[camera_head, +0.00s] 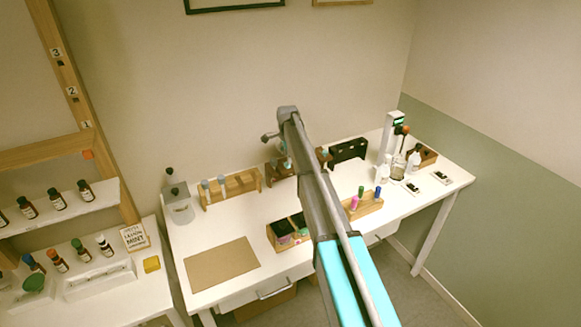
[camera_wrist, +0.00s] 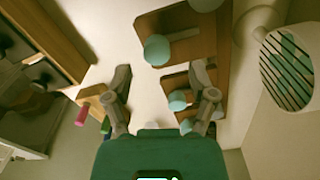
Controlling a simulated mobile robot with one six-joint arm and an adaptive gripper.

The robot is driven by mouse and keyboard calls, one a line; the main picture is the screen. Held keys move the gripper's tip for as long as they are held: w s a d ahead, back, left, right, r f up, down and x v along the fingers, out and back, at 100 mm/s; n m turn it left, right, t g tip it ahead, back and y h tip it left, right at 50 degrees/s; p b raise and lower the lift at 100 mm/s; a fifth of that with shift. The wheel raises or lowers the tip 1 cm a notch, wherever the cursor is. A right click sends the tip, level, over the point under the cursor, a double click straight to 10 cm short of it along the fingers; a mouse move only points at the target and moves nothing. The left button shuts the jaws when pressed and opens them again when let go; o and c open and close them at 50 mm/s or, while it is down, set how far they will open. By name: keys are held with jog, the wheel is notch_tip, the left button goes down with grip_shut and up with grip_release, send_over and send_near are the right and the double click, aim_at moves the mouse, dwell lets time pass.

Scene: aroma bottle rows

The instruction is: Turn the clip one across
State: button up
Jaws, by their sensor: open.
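I cannot pick out a clip with certainty. A small orange piece (camera_head: 88,154) sits on the wooden upright at the left, just below the number 1 mark. My gripper is open and empty in the wrist view (camera_wrist: 163,93), its two fingers spread above the white table. A wooden stand (camera_wrist: 203,60) with pale teal round ends (camera_wrist: 157,49) lies beyond and beside the right finger. I cannot tell whether the finger touches one. In the head view my gripper shows small and unclear near the wall, partly hidden behind my arm; part of a wooden stand (camera_head: 279,172) shows below it.
The white table (camera_head: 225,225) holds a wooden rack (camera_head: 242,183), a brown mat (camera_head: 222,263), a box of dark-topped items (camera_head: 284,236) and a block with coloured pegs (camera_head: 368,207). A white tower (camera_head: 388,140) stands at the right. Bottle shelves (camera_head: 70,215) stand at the left.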

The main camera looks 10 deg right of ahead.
aim_at(286, 164)
jog(key=shift+f+b, duration=1.3)
jog(key=shift+f, duration=0.25)
